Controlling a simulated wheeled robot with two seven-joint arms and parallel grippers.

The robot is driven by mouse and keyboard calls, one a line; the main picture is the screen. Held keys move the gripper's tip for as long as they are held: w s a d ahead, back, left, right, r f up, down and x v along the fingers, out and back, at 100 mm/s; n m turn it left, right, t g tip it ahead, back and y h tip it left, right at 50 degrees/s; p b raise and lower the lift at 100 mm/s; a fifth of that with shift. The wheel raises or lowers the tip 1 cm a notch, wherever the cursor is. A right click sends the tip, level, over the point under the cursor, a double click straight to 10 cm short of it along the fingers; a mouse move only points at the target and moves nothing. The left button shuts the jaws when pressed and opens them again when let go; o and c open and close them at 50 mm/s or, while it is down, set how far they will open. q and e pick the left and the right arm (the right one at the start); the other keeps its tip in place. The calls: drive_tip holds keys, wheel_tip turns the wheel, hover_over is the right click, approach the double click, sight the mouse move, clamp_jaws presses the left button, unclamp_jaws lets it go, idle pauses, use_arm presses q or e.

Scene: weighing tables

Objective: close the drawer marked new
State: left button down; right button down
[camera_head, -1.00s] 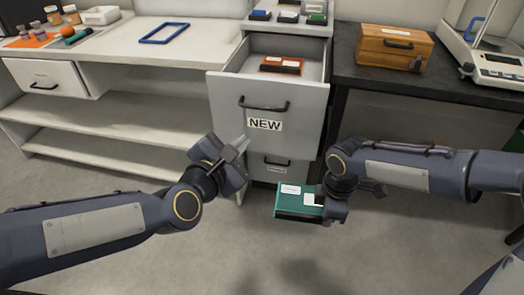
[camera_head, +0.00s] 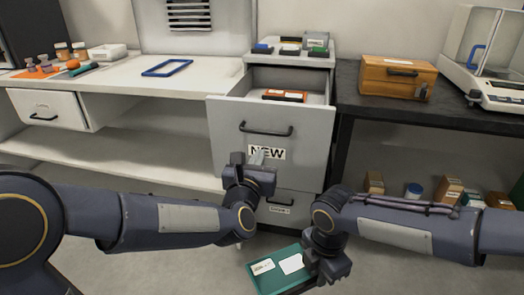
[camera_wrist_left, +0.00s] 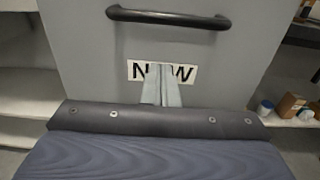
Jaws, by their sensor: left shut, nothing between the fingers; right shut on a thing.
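The drawer marked NEW (camera_head: 228,132) stands pulled out in the head view, with a dark bar handle (camera_head: 266,129) on its grey front and an orange-red box (camera_head: 285,95) inside. My left gripper (camera_head: 257,157) is shut and empty, its fingertips at the NEW label (camera_head: 275,153). In the left wrist view the shut fingers (camera_wrist_left: 161,85) cover the middle of the label, below the handle (camera_wrist_left: 168,18). I cannot tell whether they touch the front. My right gripper (camera_head: 318,258) is shut on a green box (camera_head: 277,269), held low in front of the cabinet.
A lower drawer (camera_head: 278,209) sits closed beneath. To the left is a white bench (camera_head: 120,75) with another drawer (camera_head: 45,108) partly out. To the right, a dark table (camera_head: 380,108) bears a wooden box (camera_head: 397,78) and a balance (camera_head: 490,65). Small containers (camera_head: 413,191) stand below it.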

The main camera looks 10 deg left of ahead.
sight(265, 143)
use_arm(q)
drive_tip(key=shift+w, duration=1.95)
drive_tip(key=shift+w, duration=0.15)
use_arm(e)
drive_tip(key=shift+f, duration=0.2)
